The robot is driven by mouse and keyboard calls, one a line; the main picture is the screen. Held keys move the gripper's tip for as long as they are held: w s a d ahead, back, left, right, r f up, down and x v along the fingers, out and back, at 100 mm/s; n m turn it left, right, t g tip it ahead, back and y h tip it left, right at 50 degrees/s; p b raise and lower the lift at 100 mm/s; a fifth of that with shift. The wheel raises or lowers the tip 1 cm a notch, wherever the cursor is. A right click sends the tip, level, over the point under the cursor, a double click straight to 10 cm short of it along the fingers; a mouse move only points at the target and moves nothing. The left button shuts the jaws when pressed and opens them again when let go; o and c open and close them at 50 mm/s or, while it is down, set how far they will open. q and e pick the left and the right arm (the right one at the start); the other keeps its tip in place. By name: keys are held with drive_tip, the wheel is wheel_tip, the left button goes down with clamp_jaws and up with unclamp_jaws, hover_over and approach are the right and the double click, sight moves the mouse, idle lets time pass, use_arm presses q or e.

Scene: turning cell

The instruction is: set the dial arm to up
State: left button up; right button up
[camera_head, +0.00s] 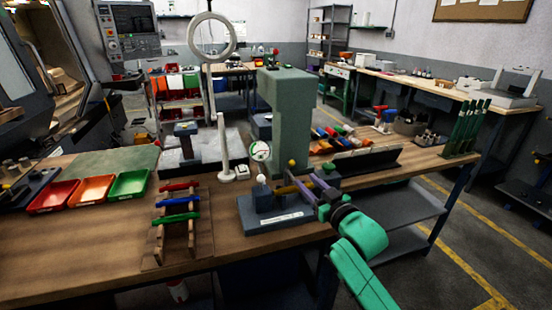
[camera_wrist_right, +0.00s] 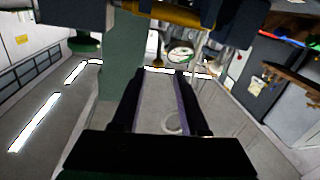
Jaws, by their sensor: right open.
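A dial gauge (camera_head: 260,151) with a round white face sits at the left side of a green stand (camera_head: 286,115) on the workbench. It also shows in the right wrist view (camera_wrist_right: 180,53), beyond my fingertips. The arm carrying the dial is too small to make out, and I cannot tell its setting. A brass-coloured bar (camera_head: 286,189) crosses low over the stand's blue-grey base (camera_head: 272,216); it shows at the top of the right wrist view (camera_wrist_right: 170,13). My right gripper (camera_head: 312,188) is open and low beside the stand's right side, close to the bar. Contact is unclear. My left gripper is out of view.
A wooden rack (camera_head: 178,241) with red, blue and green handled tools stands left of the base. Red, orange and green trays (camera_head: 128,184) lie farther left. A white post (camera_head: 223,150) and a large ring (camera_head: 211,37) stand behind. The front left bench is clear.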

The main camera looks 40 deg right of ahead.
drive_tip(key=p, duration=0.2)
approach(286, 169)
drive_tip(key=w+r, duration=0.1)
drive_tip(key=w+d+r, duration=0.1)
drive_tip(key=w+r, duration=0.1)
drive_tip(key=shift+w+r, duration=0.2)
drive_tip(key=shift+r, duration=0.1)
drive_tip(key=w, duration=0.4)
drive_tip(key=w+d, duration=0.1)
drive_tip(key=w, duration=0.1)
drive_tip(key=shift+w+f+p, duration=0.35)
drive_tip(key=shift+w+p, duration=0.05)
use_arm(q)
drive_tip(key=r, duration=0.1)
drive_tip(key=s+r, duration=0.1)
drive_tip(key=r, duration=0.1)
use_arm(e)
clamp_jaws()
